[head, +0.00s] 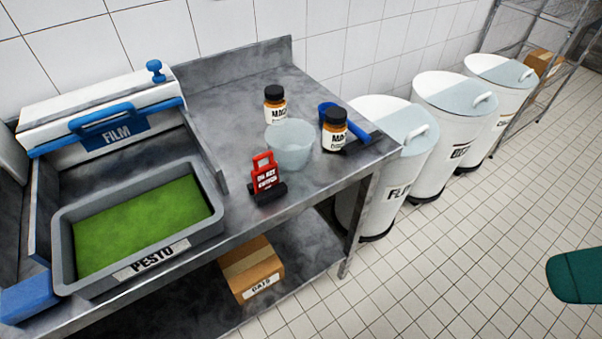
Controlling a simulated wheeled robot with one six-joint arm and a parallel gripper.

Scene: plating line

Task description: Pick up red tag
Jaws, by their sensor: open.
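The red tag (264,172) stands upright near the front edge of the steel table, in a small black base (267,194). It has white lettering and a small loop-like top. A translucent round tub (289,147) stands close behind it and to the right.
Two brown jars (275,104) (334,131) and a blue-handled tool (345,122) are near the tub. A grey pesto tray (205,234) is left of the tag, before a film dispenser (60,108). A carton (252,265) sits below; white bins (392,160) stand right.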

